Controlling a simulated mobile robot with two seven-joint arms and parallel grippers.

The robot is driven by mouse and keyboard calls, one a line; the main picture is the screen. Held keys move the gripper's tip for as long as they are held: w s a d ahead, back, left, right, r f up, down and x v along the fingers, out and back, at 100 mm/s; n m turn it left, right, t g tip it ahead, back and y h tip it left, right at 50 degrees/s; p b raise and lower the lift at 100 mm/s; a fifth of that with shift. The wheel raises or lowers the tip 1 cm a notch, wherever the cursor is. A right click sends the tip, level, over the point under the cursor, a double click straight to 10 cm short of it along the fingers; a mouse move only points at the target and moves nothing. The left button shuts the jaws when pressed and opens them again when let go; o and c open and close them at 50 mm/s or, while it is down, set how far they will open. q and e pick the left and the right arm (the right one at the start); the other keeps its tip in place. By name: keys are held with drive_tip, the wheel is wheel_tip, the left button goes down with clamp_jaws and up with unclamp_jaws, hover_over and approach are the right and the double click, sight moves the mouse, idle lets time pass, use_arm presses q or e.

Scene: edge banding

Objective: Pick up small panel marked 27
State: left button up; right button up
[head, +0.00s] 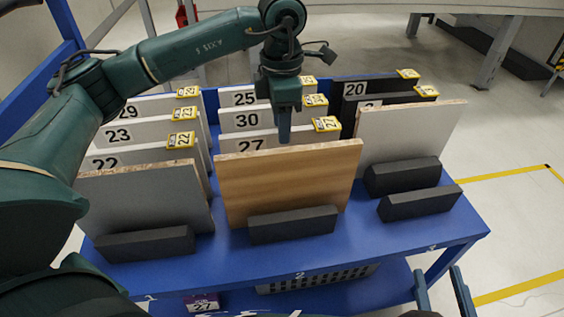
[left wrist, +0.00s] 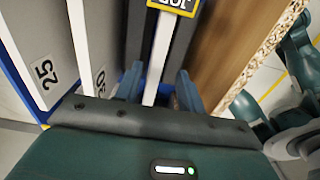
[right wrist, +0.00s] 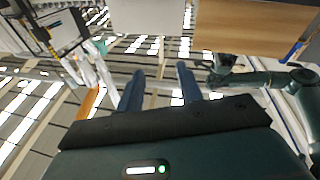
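The small panel marked 27 (head: 229,146) is white and stands upright in the middle row, behind a wood-grain panel (head: 288,185). A yellow tag (head: 326,124) sits on its top edge at the right. My left gripper (head: 284,134) points down at the panel's top edge. In the left wrist view, the panel's pale edge (left wrist: 160,55) runs between the two fingers of my left gripper (left wrist: 158,90), with gaps on both sides; the gripper is open. My right gripper (right wrist: 159,85) is open and empty, away from the panels; its fingertips show at the bottom right in the head view (head: 442,288).
Panels 30 (head: 230,122) and 25 (head: 228,98) stand close behind. A grey panel (head: 145,205) is at left, a pale panel (head: 410,135) at right. Black blocks (head: 292,225) stand before the front panels on the blue table (head: 330,253). Floor at right is clear.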

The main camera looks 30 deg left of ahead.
use_arm(q)
drive_tip(key=f, duration=0.1)
drive_tip(key=f+b, duration=0.1)
drive_tip(key=f, duration=0.3)
drive_tip(key=shift+w+a+b, duration=0.1)
drive_tip(key=shift+w+b, duration=0.15)
drive_tip(key=shift+b, duration=0.15)
drive_tip(key=shift+r, duration=0.1)
clamp_jaws()
idle(0.9)
